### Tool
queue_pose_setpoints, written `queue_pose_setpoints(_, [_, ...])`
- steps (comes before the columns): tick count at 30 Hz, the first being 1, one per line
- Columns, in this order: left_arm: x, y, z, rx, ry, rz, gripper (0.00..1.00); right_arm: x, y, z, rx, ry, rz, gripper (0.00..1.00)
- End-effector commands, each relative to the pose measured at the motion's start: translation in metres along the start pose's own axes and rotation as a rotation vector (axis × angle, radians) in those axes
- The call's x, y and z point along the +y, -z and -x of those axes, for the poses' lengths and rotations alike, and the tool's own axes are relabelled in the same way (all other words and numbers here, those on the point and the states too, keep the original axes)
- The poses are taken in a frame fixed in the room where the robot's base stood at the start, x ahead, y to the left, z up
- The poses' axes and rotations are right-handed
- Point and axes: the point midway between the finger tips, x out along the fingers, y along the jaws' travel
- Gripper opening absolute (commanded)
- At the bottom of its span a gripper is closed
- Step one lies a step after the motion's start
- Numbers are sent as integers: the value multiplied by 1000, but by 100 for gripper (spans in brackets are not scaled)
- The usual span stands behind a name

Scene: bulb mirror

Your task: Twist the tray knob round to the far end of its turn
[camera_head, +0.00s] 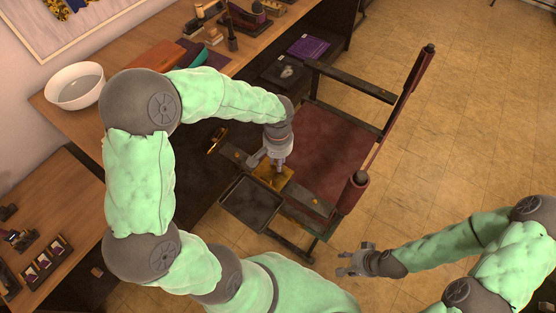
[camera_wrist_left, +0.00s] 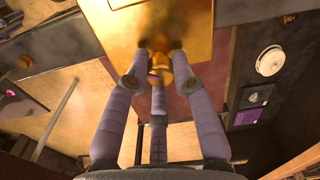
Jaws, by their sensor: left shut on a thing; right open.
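The tray knob is a brass knob (camera_wrist_left: 160,66) on a brass plate (camera_wrist_left: 150,25), shown at the top middle of the left wrist view. The brass plate (camera_head: 268,180) also shows in the head view, on the near arm of the chair beside the dark tray (camera_head: 251,226). My left gripper (camera_head: 279,166) points down at the plate and is shut on the knob; its fingers (camera_wrist_left: 158,75) close around it in the left wrist view. The knob is mostly hidden by the gripper in the head view. My right gripper (camera_head: 345,266) is open and empty, low over the floor.
The chair has a dark red seat (camera_head: 325,145) and a slanted back at right. A wooden counter (camera_head: 130,50) runs along the left with a white bowl (camera_head: 74,88) and small items. Tiled floor (camera_head: 460,140) is clear at right.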

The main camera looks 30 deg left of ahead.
Motion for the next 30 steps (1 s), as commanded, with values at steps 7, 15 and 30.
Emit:
queue_pose_setpoints(7, [-1,-3,-2,-8,3,-76,0,-2,0,4,0,0,0,48])
queue_pose_setpoints(15, [-1,-4,-1,-12,3,-198,0,-4,0,12,0,0,0,48])
queue_pose_setpoints(30, [-1,-4,-2,-14,2,-395,0,-8,-1,23,0,0,0,48])
